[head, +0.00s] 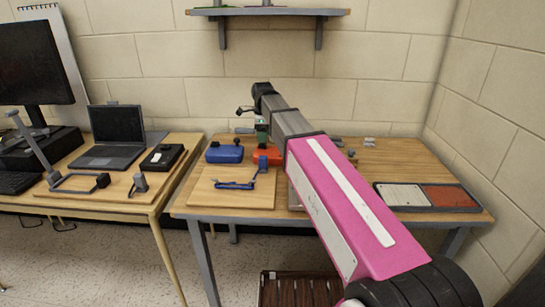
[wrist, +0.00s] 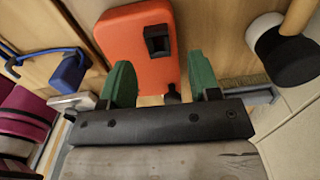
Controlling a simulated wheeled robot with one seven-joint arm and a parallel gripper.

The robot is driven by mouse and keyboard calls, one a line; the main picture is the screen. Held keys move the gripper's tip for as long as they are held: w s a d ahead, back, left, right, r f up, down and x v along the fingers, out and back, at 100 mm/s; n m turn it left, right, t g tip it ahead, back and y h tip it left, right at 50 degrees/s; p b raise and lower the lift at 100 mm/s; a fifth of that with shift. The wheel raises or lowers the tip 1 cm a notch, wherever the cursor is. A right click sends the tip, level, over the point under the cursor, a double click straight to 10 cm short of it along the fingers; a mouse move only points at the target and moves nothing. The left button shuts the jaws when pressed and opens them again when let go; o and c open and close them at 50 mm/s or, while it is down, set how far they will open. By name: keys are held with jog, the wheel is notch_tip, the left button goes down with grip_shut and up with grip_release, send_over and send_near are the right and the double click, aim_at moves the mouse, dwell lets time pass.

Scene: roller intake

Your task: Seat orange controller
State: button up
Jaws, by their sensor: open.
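The orange controller (head: 265,155) lies on the right-hand wooden table, partly hidden behind my arm in the head view. In the wrist view the orange controller (wrist: 135,45) is a rounded orange block with a black square part on its face and a small dark stub at its lower end. My gripper (wrist: 160,66) has two green fingers, spread apart, with the lower part of the controller seen between and beyond them. I cannot tell whether they touch it. In the head view my gripper (head: 262,126) is small and partly hidden above the controller.
A blue block (head: 224,153) stands left of the controller. A blue bracket-like piece (head: 236,184) lies on a light board in front. A tray (head: 428,208) with white and red-brown sections is at the right. The left table holds a laptop (head: 113,135). A shelf (head: 268,12) is above.

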aim_at(272, 152)
notch_tip(272, 152, down, 4)
jog(key=shift+d+r, duration=0.1)
jog(key=shift+r, duration=0.15)
jog(key=shift+c, duration=0.3)
grip_shut()
jog(key=shift+r, duration=0.25)
